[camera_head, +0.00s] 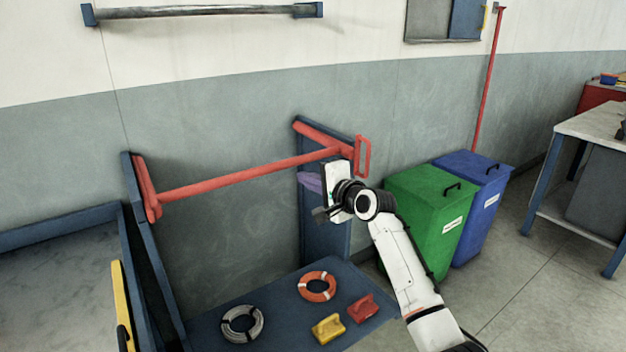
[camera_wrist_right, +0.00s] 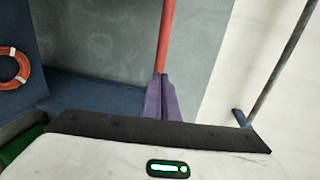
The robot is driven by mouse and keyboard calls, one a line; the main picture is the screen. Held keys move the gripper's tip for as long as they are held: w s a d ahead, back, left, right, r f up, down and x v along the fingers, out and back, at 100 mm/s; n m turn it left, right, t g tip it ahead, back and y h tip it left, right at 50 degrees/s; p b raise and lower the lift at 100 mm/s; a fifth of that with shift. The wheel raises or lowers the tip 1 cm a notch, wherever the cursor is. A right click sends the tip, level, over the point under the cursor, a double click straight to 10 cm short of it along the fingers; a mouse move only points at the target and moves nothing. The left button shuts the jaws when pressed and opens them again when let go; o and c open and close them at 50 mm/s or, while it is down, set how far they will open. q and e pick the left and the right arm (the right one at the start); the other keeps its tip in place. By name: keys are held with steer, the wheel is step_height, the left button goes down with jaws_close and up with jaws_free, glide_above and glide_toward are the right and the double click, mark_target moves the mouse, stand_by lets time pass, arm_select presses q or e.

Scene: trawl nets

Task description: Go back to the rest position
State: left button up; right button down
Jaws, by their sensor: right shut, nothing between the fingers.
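My right arm reaches up from the lower right in the head view. Its white right gripper (camera_head: 307,181) has purple fingers pointing left, just below the right part of the red bar (camera_head: 240,176). In the right wrist view the fingers (camera_wrist_right: 160,82) are together with nothing between them. The red bar (camera_wrist_right: 166,35) runs away from their tips there; I cannot tell whether they touch it. The red bar spans a blue frame, with a red arm and handle at its right end. My left gripper is not in view.
A blue shelf (camera_head: 225,318) below holds a grey ring (camera_head: 228,333), an orange ring (camera_head: 305,290), a yellow block (camera_head: 328,328) and a red block (camera_head: 362,308). Green (camera_head: 425,208) and blue (camera_head: 482,199) bins stand close right of my arm. A workbench (camera_head: 590,128) is farther right.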

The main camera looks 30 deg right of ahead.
steer(key=shift+v, duration=1.15)
steer(key=s+a+f+n+g, duration=0.1)
steer(key=s+a+f+n, duration=0.2)
steer(key=s+f, duration=0.45)
steer(key=s+a+f+n+g, duration=0.2)
steer(key=s+a+f+n, duration=0.15)
steer(key=f, duration=0.65)
steer(key=s+a+f+n+g, duration=0.1)
steer(key=s+a+f+n, duration=0.25)
steer(key=s+f, duration=0.4)
steer(key=s+a+f+n+g, duration=0.1)
steer(key=s+a+f+n, duration=0.2)
steer(key=s, duration=0.4)
steer(key=s+a+f+n+g, duration=0.1)
steer(key=s+a+f+n, duration=0.2)
steer(key=s, duration=0.5)
steer(key=s+a+f+n+g+y, duration=0.1)
steer(key=s+a+f+n, duration=0.2)
steer(key=s, duration=0.5)
step_height(320, 180, down, 2)
steer(key=shift+a+f, duration=0.15)
steer(key=shift+a, duration=0.45)
